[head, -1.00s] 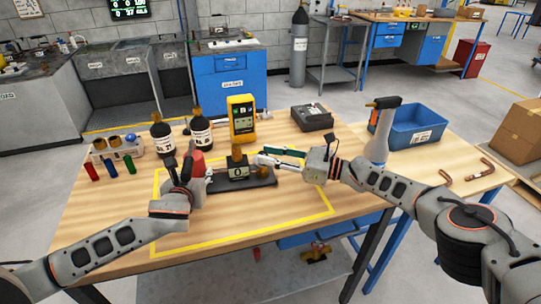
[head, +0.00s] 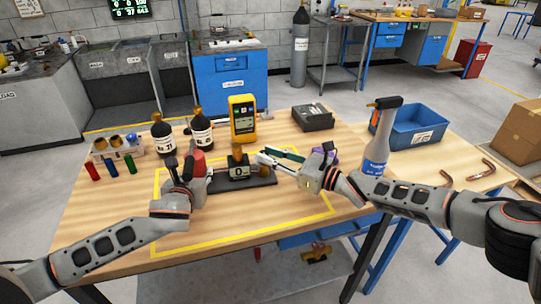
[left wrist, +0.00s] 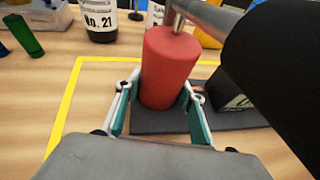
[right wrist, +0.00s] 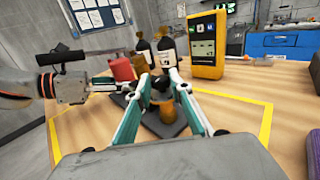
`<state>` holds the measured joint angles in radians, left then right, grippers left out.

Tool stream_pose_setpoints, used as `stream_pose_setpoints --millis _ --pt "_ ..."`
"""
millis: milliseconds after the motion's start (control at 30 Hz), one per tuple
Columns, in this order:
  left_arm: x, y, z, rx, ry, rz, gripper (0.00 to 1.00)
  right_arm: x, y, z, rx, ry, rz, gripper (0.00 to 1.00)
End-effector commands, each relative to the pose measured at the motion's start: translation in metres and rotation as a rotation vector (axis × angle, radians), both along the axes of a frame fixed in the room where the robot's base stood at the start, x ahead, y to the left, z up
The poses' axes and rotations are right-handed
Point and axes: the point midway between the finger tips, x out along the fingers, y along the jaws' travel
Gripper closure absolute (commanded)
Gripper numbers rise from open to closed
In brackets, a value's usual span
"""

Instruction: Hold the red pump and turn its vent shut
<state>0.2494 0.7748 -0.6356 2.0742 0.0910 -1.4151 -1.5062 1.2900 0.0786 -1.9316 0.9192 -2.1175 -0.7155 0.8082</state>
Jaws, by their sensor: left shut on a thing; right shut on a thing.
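The red pump (head: 198,163) stands upright at the left end of a dark base plate (head: 262,180). My left gripper (left wrist: 160,108) is shut around the red cylinder low down, one finger on each side. A dark block with a small display (head: 239,171) and a brass top (head: 236,150) sits on the plate beside the pump. My right gripper (right wrist: 163,78) reaches in from the right, its fingers on either side of a dark part above a brass fitting (right wrist: 163,110). I take this dark part as the vent; its exact contact and turn position are hard to see.
Two dark bottles (head: 202,131) and a yellow meter (head: 242,118) stand behind the plate. The yellow-outlined front area is clear.

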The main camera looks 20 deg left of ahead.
Motion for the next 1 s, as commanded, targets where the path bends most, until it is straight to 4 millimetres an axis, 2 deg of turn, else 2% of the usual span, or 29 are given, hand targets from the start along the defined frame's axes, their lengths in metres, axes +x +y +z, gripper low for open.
stream_pose_setpoints --millis 500,967,1000 --pt "-0.0007 -0.0005 -0.002 -0.003 0.004 -0.001 1.0 -0.0048 0.0014 0.0025 0.002 0.004 -0.174 1.0" --pt "-0.0005 0.0004 -0.0023 -0.002 0.004 0.003 1.0 -0.0068 0.0022 0.0023 -0.007 0.0 -0.187 1.0" --pt "-0.0005 0.0004 -0.0023 -0.002 0.004 0.003 1.0 -0.0069 0.0022 0.0023 -0.007 0.0 -0.187 0.74"
